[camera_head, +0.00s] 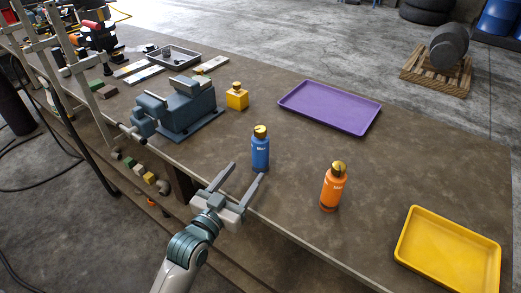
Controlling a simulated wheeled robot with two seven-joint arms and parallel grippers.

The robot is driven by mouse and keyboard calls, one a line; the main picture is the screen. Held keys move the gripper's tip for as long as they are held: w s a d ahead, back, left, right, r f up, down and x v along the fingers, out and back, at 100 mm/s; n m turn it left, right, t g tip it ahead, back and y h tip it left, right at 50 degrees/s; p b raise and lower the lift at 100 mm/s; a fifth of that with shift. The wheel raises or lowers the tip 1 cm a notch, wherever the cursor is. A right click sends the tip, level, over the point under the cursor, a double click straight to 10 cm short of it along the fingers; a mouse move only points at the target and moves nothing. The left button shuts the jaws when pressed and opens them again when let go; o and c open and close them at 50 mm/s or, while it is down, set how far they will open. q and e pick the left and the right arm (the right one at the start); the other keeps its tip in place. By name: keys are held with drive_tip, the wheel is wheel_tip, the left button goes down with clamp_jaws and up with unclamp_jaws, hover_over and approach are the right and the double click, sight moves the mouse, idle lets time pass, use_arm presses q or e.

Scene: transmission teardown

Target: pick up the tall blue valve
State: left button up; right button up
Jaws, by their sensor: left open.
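The tall blue valve (260,152) stands upright on the brown workbench, a blue cylinder with a gold top and small white lettering. My left gripper (246,174) is open, with its two fingers pointing toward the blue valve from the near edge of the bench. The valve is just beyond the fingertips, close to the right finger; I cannot tell whether they touch. Nothing is held between the fingers. My right gripper does not show.
An orange valve (332,188) stands to the right, and a short yellow one (237,98) behind. A blue-grey vise (184,108) sits left. A purple tray (330,106) lies behind and a yellow tray (448,252) at the right. Bench between them is clear.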

sight(257, 161)
use_arm(q)
drive_tip(key=shift+p+x, duration=0.5)
drive_tip(key=shift+x, duration=1.75)
drive_tip(key=shift+w+d+p, duration=0.25)
drive_tip(key=shift+w+p, duration=0.1)
drive_tip(key=shift+w, duration=0.05)
drive_tip(key=p+x, duration=0.1)
drive_tip(key=x, duration=0.2)
drive_tip(key=shift+w+d+f+p, duration=0.1)
drive_tip(key=shift+d+f+p, duration=0.1)
drive_tip(key=shift+d+p, duration=0.15)
drive_tip(key=shift+w+d+f, duration=0.1)
drive_tip(key=shift+w+d, duration=0.05)
drive_tip(key=shift+w, duration=0.2)
drive_tip(key=c, duration=1.3)
drive_tip(key=shift+c, duration=0.8)
drive_tip(key=shift+r, duration=0.3)
